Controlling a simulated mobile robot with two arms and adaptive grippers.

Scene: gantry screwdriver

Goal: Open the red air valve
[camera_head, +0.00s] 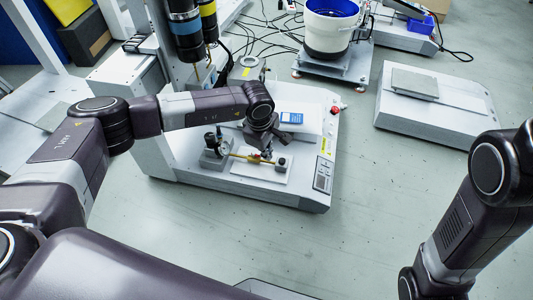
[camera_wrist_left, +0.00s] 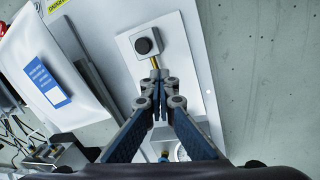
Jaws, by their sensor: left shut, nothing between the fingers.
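A brass pipe (camera_head: 245,157) runs across a white plate on the machine base, between a grey fixture on the left and a small block with a black knob (camera_head: 282,162) on the right. A small red part, seemingly the red valve (camera_head: 255,157), sits on the pipe. My left gripper (camera_head: 267,153) is right over it, pointing down, shut and empty. In the left wrist view the left fingertips (camera_wrist_left: 159,80) meet over the pipe (camera_wrist_left: 155,62) and hide the valve; whether they touch it I cannot tell. My right arm shows at the right, its gripper out of view.
A red button (camera_head: 334,110) and a small panel (camera_head: 322,176) are on the machine's right edge. Another grey machine (camera_head: 430,115) stands to the right. The floor between and in front is clear.

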